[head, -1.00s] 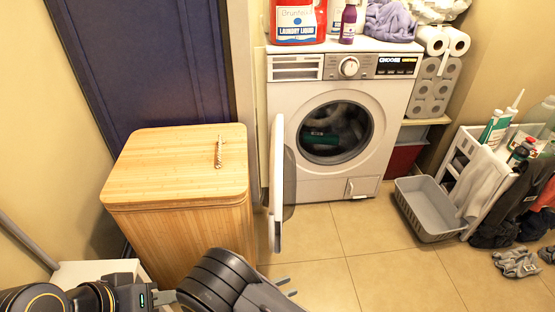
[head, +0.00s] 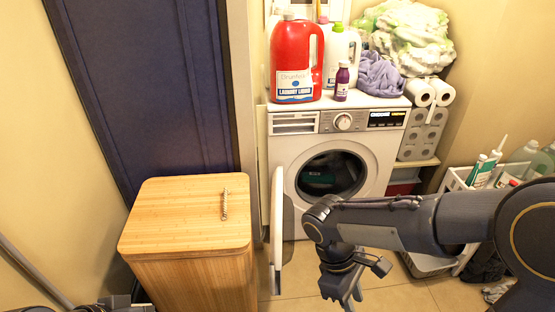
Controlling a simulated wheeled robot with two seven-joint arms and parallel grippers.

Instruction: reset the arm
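My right arm comes in from the right edge and reaches across the front of the washing machine (head: 292,146). My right gripper (head: 346,292) hangs from its end, pointing down, over the floor to the right of the open washer door. Nothing shows in it, but the view does not make clear whether its fingers are apart. At the bottom left edge only a small dark piece of what looks like my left gripper (head: 116,303) shows, in front of the wooden cabinet. Its fingers cannot be made out.
The washer door (head: 284,229) stands open, close to the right gripper's left. A wooden cabinet (head: 180,212) with a thin twisted item (head: 225,204) on top stands at left. A red detergent jug (head: 295,58) is on the washer. My arm partly hides a grey basket (head: 428,266).

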